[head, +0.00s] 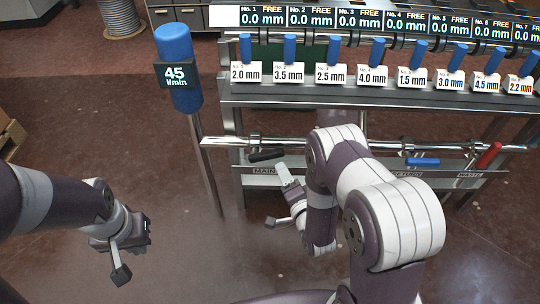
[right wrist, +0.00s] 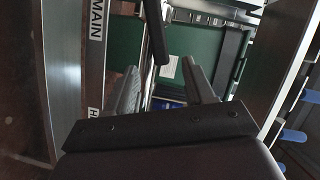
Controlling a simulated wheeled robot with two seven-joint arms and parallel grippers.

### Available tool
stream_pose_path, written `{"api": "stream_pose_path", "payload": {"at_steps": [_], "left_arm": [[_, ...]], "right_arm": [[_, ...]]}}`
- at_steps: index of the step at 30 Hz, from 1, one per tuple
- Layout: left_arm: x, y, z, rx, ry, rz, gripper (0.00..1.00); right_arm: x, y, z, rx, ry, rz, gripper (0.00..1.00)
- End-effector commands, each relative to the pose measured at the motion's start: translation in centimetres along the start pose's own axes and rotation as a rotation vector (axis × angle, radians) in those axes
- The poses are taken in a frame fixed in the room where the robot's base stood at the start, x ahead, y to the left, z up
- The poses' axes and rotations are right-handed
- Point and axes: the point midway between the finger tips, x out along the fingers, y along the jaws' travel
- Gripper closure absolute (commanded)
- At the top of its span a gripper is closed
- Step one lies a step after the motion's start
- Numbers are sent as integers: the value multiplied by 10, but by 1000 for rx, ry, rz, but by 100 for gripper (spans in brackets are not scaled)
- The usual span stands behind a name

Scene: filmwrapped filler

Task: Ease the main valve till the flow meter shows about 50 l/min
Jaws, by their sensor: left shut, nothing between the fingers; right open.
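The flow meter (head: 176,74) is a blue post-mounted cylinder whose display reads 45 l/min. The main valve has a black lever (head: 266,155) below the silver pipe, above the MAIN label; it lies roughly along the pipe, slightly tilted. My right gripper (head: 285,172) is just below and in front of this lever. In the right wrist view, its two fingers (right wrist: 164,85) are open, and the black lever (right wrist: 156,35) shows ahead between them; I cannot tell if they touch. My left gripper (head: 145,230) is shut and empty, away from the valve at left.
The same pipe (head: 225,142) carries a blue lever (head: 422,161) near the RETURN label and a red lever (head: 488,155) near WASTE. A rack above holds several blue cylinders with millimetre cards (head: 372,78) and displays. My right arm covers the pipe's middle.

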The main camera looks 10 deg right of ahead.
Motion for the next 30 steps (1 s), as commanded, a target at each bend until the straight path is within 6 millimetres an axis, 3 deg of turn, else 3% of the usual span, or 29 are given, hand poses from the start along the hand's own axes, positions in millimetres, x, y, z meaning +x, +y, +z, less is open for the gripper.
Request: {"api": "stream_pose_path", "payload": {"at_steps": [6,12,23,28,30], "left_arm": [[26,0,3,0,-1,0,100],[38,0,5,0,-1,0,100],[38,0,5,0,0,0,100],[38,0,5,0,-1,0,100],[38,0,5,0,-1,0,100]], "right_arm": [[58,5,2,-2,0,-3,47],[93,4,2,-3,0,0,47],[102,1,0,-3,-1,3,47],[102,1,0,-3,-1,3,99],[102,1,0,-3,-1,3,100]]}}
